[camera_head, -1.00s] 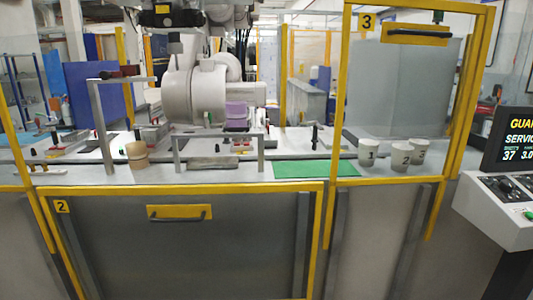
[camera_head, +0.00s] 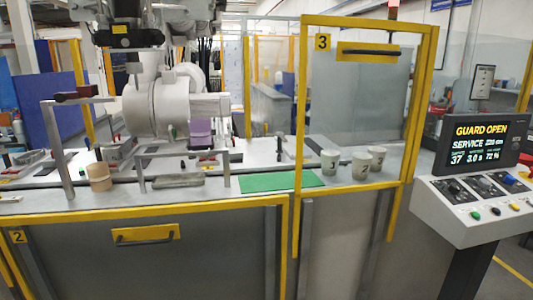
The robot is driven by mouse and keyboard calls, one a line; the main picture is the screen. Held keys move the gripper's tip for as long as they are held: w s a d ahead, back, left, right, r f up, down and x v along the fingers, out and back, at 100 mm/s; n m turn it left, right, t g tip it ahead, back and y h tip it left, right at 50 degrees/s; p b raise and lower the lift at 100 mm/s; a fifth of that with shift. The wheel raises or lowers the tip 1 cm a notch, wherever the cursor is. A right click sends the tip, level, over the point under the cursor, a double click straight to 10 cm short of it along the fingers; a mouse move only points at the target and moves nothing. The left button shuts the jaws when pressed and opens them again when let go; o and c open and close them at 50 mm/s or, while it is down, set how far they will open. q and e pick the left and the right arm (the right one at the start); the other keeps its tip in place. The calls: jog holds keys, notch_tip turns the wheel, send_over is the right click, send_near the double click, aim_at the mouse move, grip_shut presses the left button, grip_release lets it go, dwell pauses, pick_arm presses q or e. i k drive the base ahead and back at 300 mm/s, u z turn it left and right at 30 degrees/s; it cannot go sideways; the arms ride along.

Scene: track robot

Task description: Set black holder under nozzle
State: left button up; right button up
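Neither of my grippers shows in the head view. I cannot clearly pick out a black holder. A small dark upright piece (camera_head: 279,147) stands on the grey bench behind the green mat, but it is too small to identify. A grey frame with a dark red and black clamp (camera_head: 77,93) on its arm stands at the left of the bench. A tan cup (camera_head: 100,178) stands near the foot of this frame. The nozzle cannot be told for certain among the machine parts.
A green mat (camera_head: 270,182) and several white numbered cups (camera_head: 330,162) lie on the bench's right part. Yellow-framed guards front it, including panel 3 (camera_head: 355,105) and lower panel 2 (camera_head: 150,255). The control console (camera_head: 475,190) at right reads "GUARD OPEN". A purple container (camera_head: 200,132) stands farther back.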

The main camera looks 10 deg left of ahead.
aim_at(202, 149)
jog(key=z, duration=0.5)
jog(key=k, duration=1.2)
jog(key=u, duration=0.6)
jog(key=i, duration=1.85)
jog(key=z, duration=0.7)
